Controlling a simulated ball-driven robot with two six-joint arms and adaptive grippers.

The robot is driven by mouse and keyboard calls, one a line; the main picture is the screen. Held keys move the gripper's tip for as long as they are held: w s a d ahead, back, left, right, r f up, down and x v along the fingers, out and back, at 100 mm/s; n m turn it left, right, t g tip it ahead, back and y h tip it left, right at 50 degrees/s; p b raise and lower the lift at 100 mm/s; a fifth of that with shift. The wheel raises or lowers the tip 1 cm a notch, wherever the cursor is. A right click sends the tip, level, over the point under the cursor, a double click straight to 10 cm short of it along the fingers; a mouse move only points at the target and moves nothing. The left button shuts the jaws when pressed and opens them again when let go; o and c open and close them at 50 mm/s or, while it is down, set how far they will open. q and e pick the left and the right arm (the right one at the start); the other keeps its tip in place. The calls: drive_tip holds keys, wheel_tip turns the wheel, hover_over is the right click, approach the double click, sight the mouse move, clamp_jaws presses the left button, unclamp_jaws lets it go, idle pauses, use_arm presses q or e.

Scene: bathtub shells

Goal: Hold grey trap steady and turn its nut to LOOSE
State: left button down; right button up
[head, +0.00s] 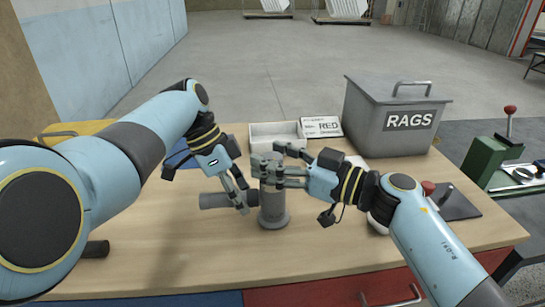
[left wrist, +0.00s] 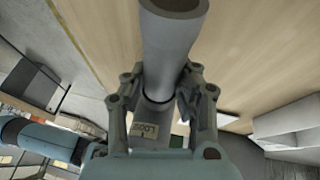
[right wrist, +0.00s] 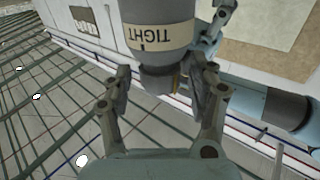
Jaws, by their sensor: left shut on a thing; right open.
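The grey trap (head: 273,208) stands upright on the table, with a side pipe (head: 214,200) reaching left. My right gripper (head: 267,167) is open at the top of the trap. In the right wrist view a pale band reading TIGHT (right wrist: 160,36) circles the trap, and the narrower grey end (right wrist: 156,80) sits between the spread fingers. My fingers partly hide the nut in the head view.
A grey RAGS bin (head: 395,118) stands at the back right. A dark plate (head: 455,205) lies at the right edge. The front left of the table is mostly clear.

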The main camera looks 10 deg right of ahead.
drive_tip(key=shift+w+a, duration=0.15)
drive_tip(key=shift+c, duration=0.3)
clamp_jaws()
drive_tip(key=m+t+h, duration=0.2)
drive_tip(key=shift+f+t+h, duration=0.1)
drive_tip(key=shift+t+h, duration=0.2)
drive_tip(key=shift+t, duration=0.1)
drive_tip(key=shift+m+t+h, duration=0.4)
drive_tip(key=shift+m+h, duration=0.1)
drive_tip(key=shift+m, duration=0.1)
drive_tip(key=shift+o, duration=0.3)
unclamp_jaws()
